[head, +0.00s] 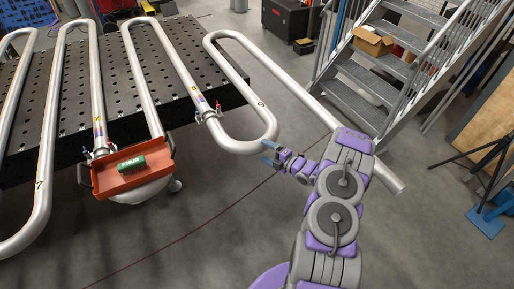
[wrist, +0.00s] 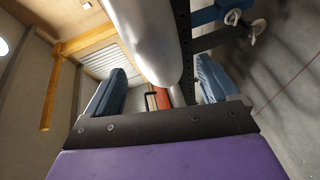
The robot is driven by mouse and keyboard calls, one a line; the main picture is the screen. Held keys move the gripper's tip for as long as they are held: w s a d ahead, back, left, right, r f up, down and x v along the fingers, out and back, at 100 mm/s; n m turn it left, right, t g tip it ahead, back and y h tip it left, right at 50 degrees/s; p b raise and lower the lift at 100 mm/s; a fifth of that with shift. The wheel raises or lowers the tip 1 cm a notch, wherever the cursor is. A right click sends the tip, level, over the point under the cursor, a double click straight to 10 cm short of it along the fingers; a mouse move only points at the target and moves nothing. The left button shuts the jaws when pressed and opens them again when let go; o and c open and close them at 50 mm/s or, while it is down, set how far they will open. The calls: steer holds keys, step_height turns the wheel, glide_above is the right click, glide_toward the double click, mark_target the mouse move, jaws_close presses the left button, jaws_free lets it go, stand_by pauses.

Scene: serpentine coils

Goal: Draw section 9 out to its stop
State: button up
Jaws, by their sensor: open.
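Section 9 is a silver pipe bend (head: 245,147) marked "9", its U-turn hanging past the edge of the perforated table. My gripper (head: 272,153) is at the right outer side of that bend, fingers pointing toward it. In the wrist view the pipe (wrist: 148,38) comes down between the two blue fingers of my open gripper (wrist: 160,86). I cannot tell whether either finger touches it. A collar with a red-handled clamp (head: 208,114) sits on the section's left leg, by coloured bands.
The black perforated table (head: 70,95) carries other serpentine coils. Metal stairs (head: 365,85) rise at the back right. Grey floor (head: 215,220) is open in front.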

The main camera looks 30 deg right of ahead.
mark_target(258, 147)
steer(key=x, duration=0.2)
steer(key=d+x, duration=0.1)
steer(key=x, duration=0.2)
steer(key=shift+w+f+b, duration=0.1)
steer(key=shift+w+b, duration=0.2)
steer(key=shift+w+a, duration=0.15)
steer(key=shift+a, duration=0.35)
steer(key=shift+d, duration=0.15)
steer(key=c, duration=0.6)
steer(key=shift+f, duration=0.15)
jaws_close()
